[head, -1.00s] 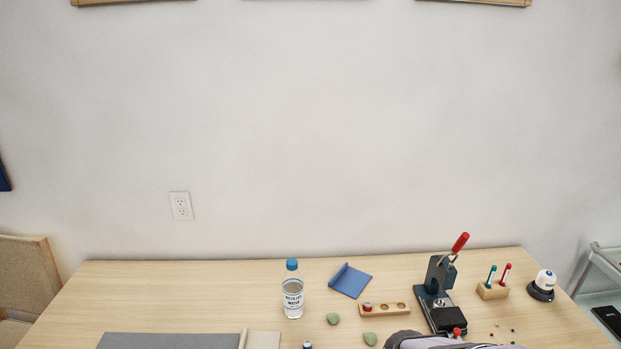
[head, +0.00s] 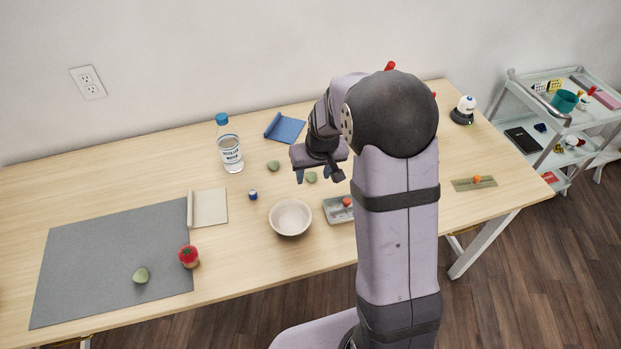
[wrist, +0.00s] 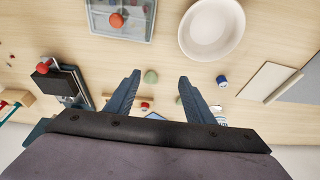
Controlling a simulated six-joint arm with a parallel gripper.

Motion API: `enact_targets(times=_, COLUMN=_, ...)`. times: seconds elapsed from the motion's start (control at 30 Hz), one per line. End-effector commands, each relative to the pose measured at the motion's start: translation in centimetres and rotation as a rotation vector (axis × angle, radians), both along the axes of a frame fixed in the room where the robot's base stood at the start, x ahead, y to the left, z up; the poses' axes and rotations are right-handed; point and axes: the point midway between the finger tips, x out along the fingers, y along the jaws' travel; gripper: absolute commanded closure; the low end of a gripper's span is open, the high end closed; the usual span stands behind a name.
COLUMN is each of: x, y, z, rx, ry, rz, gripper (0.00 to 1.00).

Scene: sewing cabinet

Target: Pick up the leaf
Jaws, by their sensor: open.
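Several small green leaf-like pieces show in the head view. One leaf (head: 311,177) lies on the table under my gripper, and another leaf (head: 273,165) lies to its left, near the bottle. A third leaf (head: 140,275) lies on the grey mat. My gripper (head: 319,178) is above the table, pointing down, with its fingers apart. In the wrist view my gripper (wrist: 159,78) is open and empty. One green leaf (wrist: 151,76) appears between its fingertips, lower down on the table.
A white bowl (head: 290,218) and a grey tray (head: 338,209) stand in front of my gripper. A water bottle (head: 230,153) stands at the back left. A press (wrist: 69,86) and a wooden holder (wrist: 118,101) show in the wrist view.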

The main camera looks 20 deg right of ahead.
Motion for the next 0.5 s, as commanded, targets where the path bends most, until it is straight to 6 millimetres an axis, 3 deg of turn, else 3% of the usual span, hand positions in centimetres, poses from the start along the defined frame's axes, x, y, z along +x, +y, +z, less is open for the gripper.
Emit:
enact_targets(times=0.1, x=3.2, y=-1.1, z=-1.5, rx=-0.005, ry=-0.044, rz=-0.009, gripper=0.51)
enact_targets(times=0.2, x=4.7, y=-1.6, z=-2.0, rx=-0.009, ry=-0.068, rz=-0.013, gripper=0.51)
enact_targets(times=0.5, x=5.6, y=-1.9, z=-2.6, rx=-0.011, ry=-0.079, rz=-0.014, gripper=0.51)
